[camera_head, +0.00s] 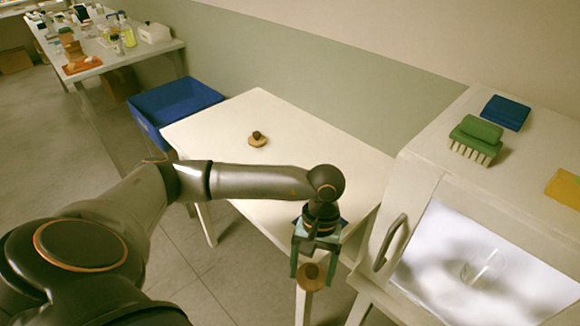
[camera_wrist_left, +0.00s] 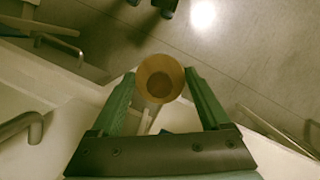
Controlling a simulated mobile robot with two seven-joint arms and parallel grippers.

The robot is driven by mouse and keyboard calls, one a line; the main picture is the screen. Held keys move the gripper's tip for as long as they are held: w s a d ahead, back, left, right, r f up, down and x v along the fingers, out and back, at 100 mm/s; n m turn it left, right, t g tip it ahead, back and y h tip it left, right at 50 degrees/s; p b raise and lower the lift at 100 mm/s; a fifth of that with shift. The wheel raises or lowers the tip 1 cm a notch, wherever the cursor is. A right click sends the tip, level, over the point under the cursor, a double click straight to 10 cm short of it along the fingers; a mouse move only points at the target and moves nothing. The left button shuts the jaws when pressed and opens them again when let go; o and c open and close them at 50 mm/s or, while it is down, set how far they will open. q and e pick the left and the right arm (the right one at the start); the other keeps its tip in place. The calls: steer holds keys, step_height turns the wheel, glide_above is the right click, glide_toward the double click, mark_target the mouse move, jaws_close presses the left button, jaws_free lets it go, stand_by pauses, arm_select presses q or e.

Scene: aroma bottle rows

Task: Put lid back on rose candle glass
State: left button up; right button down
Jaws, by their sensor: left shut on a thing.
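My left gripper (camera_head: 312,266) is shut on a round wooden lid with a dark knob (camera_head: 311,277). It holds the lid in the air in front of the white table's near edge. In the left wrist view the lid (camera_wrist_left: 160,79) sits between the two green fingers (camera_wrist_left: 160,85). A second wooden lid with a dark knob (camera_head: 257,139) rests on the white table. A clear glass shape (camera_head: 487,268) shows behind the cabinet's window; I cannot tell whether it is the rose candle glass. My right gripper is out of view.
The white table (camera_head: 320,150) is mostly bare. A blue bin (camera_head: 172,103) stands at its left. The white cabinet (camera_head: 420,165) at right has a handle (camera_head: 390,243) and carries green (camera_head: 476,135), blue (camera_head: 505,112) and yellow (camera_head: 565,187) things. A cluttered bench (camera_head: 120,58) stands far left.

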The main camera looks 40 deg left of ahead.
arm_select(q)
steer(key=m, duration=0.1)
steer(key=f+m+y, duration=0.1)
steer(key=m, duration=0.1)
steer(key=d+m, duration=0.1)
steer(key=m, duration=0.1)
steer(key=shift+s+d+f, duration=0.1)
steer(key=shift+s+f, duration=0.2)
steer(key=shift+s, duration=0.05)
